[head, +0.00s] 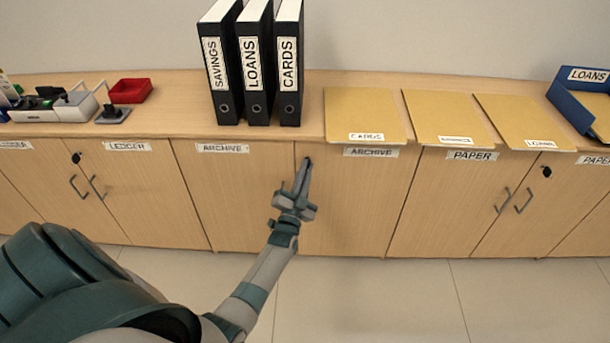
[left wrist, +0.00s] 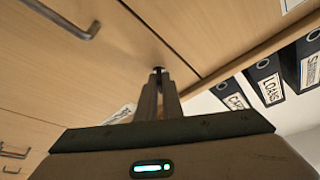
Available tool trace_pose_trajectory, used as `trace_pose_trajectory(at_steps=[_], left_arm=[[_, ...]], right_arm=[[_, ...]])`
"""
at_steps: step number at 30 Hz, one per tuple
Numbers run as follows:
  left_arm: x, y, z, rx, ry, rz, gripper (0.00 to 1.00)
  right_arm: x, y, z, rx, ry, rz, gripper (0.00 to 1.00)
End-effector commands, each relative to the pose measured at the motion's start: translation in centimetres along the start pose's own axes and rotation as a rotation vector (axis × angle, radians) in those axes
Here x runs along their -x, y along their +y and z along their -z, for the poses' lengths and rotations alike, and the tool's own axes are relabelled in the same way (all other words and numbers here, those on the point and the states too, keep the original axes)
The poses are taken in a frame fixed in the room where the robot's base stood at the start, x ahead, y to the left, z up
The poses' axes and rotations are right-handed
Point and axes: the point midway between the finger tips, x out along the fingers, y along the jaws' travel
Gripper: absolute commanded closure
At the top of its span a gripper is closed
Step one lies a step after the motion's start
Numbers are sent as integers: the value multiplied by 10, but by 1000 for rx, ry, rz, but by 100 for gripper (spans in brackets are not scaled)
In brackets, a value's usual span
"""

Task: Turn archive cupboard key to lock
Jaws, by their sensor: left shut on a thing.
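The archive cupboard (head: 355,215) has two light wood doors with ARCHIVE labels, both closed. My left gripper (head: 306,165) reaches up to the right archive door near its top inner corner. In the left wrist view my left gripper (left wrist: 158,78) has its fingers together on the small dark key (left wrist: 158,69) at the lock. The fingers hide most of the key, so I cannot tell its turn angle. The archive door handle (left wrist: 65,22) shows in the left wrist view. My right gripper is not in view.
Black binders (head: 257,65) marked SAVINGS, LOANS and CARDS stand on the counter (head: 180,122) above. Yellow folders (head: 362,115) lie to their right, with a blue LOANS box (head: 570,98) beyond. Ledger (head: 140,200) and paper (head: 450,215) cupboards flank the archive one. The floor in front is clear.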

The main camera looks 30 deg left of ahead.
Motion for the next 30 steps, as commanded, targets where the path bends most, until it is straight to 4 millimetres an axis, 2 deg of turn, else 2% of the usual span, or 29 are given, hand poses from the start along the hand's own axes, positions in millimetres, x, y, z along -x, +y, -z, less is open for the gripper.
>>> trace_pose_trajectory(at_steps=[9,13,21,30], left_arm=[[1,5,-2,250,-3,104,100],[1,5,-2,344,-2,142,100],[0,6,0,508,-3,210,100],[0,5,0,596,-3,246,100]], right_arm=[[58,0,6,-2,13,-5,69],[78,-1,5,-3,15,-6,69],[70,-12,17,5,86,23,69],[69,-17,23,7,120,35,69]])
